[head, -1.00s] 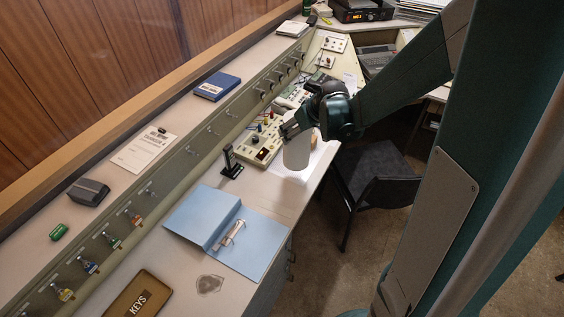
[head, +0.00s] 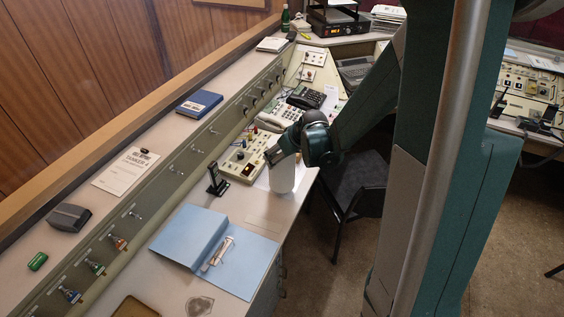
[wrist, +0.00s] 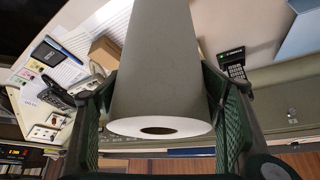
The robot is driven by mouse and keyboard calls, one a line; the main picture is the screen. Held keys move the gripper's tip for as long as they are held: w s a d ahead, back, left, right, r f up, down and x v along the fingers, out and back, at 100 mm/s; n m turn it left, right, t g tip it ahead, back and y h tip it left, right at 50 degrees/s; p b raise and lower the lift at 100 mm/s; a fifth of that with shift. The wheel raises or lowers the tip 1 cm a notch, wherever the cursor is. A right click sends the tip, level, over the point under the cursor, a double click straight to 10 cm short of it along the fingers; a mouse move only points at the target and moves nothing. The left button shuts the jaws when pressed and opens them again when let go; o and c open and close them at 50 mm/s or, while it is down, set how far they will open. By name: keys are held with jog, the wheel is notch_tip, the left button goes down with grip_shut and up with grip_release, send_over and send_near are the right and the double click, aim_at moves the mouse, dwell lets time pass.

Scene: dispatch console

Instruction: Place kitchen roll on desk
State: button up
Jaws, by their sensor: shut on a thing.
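The kitchen roll (head: 282,177) is white and upright at the front edge of the desk (head: 262,206), below my gripper (head: 273,156). In the wrist view the kitchen roll (wrist: 160,75) fills the middle, with its hollow end facing the camera. The fingers of my gripper (wrist: 160,105) lie on both sides of it, shut on it. The roll's lower end appears at or just above the desk top; I cannot tell whether it touches.
An open blue folder (head: 196,236) lies to the left on the desk. A control panel (head: 247,158) and a black stand (head: 217,180) are behind the roll. A dark chair (head: 352,190) stands beside the desk. Bare desk lies between the folder and the roll.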

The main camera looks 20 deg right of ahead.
jog(key=shift+f, duration=1.75)
jog(key=shift+f+b, duration=0.2)
jog(key=shift+b, duration=0.2)
jog(key=o, duration=1.2)
jog(key=shift+r, duration=0.1)
jog(key=shift+r+p, duration=0.2)
jog(key=shift+p, duration=0.1)
jog(key=shift+p+v, duration=0.65)
jog(key=shift+v, duration=5.3)
